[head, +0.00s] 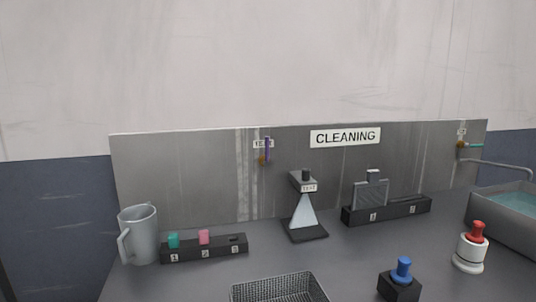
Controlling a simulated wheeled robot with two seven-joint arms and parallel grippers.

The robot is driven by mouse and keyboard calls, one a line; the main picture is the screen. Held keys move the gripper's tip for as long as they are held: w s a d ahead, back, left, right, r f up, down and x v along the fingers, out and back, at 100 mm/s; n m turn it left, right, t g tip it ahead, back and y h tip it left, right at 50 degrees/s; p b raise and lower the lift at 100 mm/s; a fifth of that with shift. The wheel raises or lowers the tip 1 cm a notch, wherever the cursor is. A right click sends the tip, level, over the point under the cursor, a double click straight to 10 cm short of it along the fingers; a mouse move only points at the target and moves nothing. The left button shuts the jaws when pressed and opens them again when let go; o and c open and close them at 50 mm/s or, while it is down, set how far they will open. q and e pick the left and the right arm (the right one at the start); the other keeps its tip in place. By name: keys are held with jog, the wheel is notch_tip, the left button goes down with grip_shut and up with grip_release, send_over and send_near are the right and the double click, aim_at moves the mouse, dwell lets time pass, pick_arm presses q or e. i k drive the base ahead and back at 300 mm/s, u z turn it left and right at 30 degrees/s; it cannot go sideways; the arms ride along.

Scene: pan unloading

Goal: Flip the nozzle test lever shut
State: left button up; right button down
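A purple lever (267,150) stands upright on a brass-coloured fitting on the grey back panel, left of the CLEANING sign. A small label (260,144) beside it is too small to read surely. Below and to its right, a dark stand (307,234) with an overhanging head (302,181) carries a label that seems to read TEST. A pale blue cone (304,213), like a spray, spreads from the head down to the base. A second lever (474,145), teal and level, sits on a brass-coloured fitting at the panel's right. Neither of my grippers is in view.
A grey jug (138,234) and a numbered block (204,249) with teal and pink pieces stand left. A slotted rack (388,210) stands right of the stand. In front are a mesh basket (280,287), blue-knobbed block (400,283) and red-topped white holder (469,254). A water-filled sink (507,224) is right.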

aim_at(266, 163)
jog(key=k, duration=0.5)
jog(key=z, duration=2)
jog(key=i, duration=1.1)
jog(key=u, duration=2)
